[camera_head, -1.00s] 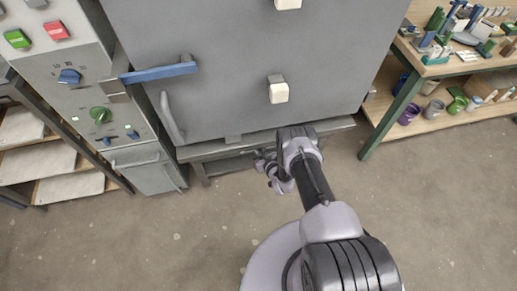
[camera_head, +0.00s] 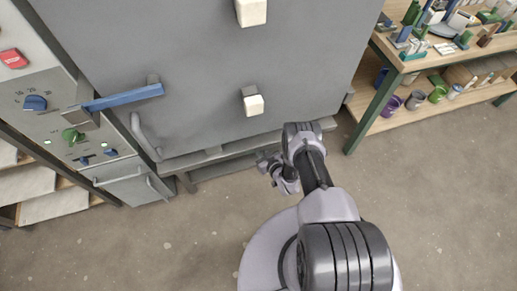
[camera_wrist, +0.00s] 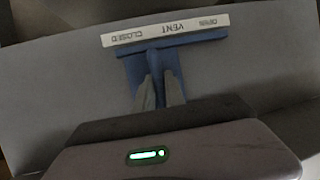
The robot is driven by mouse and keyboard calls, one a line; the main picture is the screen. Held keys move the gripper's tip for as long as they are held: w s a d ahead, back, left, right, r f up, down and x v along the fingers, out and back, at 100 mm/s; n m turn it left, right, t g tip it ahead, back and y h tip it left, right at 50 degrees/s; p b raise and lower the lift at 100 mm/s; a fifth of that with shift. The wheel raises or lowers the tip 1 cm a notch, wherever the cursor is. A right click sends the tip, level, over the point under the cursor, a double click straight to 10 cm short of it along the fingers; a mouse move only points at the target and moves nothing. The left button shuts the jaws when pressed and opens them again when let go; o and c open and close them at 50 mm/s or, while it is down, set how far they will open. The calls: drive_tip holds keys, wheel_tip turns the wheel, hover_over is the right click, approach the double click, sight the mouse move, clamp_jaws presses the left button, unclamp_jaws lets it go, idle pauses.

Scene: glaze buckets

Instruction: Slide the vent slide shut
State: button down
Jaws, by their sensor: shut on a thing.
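In the wrist view, the blue vent slide (camera_wrist: 152,62) sits under a white label strip (camera_wrist: 165,29), which reads upside down with CLOSED at the left, VENT in the middle and OPEN at the right. The slide's upright blue fin is around the middle of the strip. My gripper (camera_wrist: 160,92) is shut on this fin, one grey finger on each side. The head view shows my arm reaching low to the kiln's bottom edge; the vent slide cannot be made out there.
The grey kiln (camera_head: 205,75) with a blue latch bar (camera_head: 125,97) fills the upper middle. A control panel (camera_head: 60,105) stands at its left. A workbench (camera_head: 415,68) with tools and buckets is at the right. The floor in front is open.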

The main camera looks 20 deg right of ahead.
drive_tip(key=c, duration=1.7)
unclamp_jaws()
drive_tip(key=shift+s+a+r, duration=0.1)
drive_tip(key=p+v, duration=0.7)
drive_tip(key=v, duration=1)
drive_tip(key=shift+s, duration=0.25)
